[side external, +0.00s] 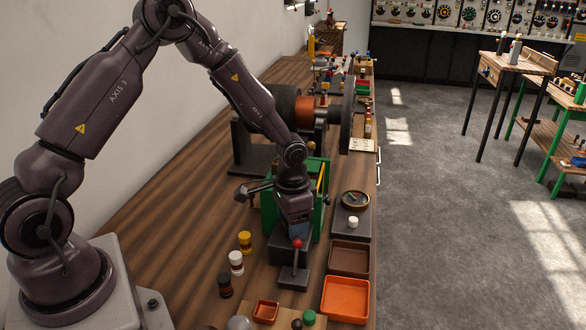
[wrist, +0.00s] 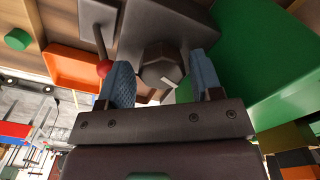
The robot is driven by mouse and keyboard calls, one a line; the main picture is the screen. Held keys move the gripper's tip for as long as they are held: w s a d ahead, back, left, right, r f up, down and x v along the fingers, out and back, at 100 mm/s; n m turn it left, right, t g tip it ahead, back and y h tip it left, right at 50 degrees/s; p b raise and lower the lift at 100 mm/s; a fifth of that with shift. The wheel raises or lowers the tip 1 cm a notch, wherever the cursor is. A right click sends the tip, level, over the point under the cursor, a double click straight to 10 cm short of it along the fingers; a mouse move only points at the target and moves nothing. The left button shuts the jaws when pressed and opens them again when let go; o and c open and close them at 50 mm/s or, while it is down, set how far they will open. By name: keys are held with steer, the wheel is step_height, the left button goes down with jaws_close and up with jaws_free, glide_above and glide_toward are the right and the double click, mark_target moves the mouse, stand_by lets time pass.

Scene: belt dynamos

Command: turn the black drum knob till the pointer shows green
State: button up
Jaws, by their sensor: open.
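In the wrist view a dark, many-sided knob (wrist: 158,63) stands on a dark grey block (wrist: 180,22). A short white mark (wrist: 169,82) shows at its edge. My gripper (wrist: 162,70) is open, with one blue fingertip on each side of the knob; I cannot tell whether either touches it. In the side view my gripper (side external: 299,233) is low in front of the green housing (side external: 320,205), and the knob is hidden behind it. I cannot make out a dial with a green zone or what the pointer shows.
A red-ball lever (side external: 296,244) stands close in front of my gripper; its ball (wrist: 103,67) is beside the left fingertip. An orange tray (side external: 345,300) and a brown tray (side external: 349,258) lie to the right. Yellow (side external: 244,243), white (side external: 236,263) and black (side external: 225,285) jars stand to the left.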

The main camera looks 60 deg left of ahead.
steer(key=n, duration=0.6)
steer(key=shift+a+n, duration=0.25)
steer(key=shift+n, duration=0.05)
steer(key=n, duration=0.6)
steer(key=shift+d, duration=0.1)
step_height(320, 180, up, 13)
steer(key=m, duration=3.5)
steer(key=shift+d, duration=0.3)
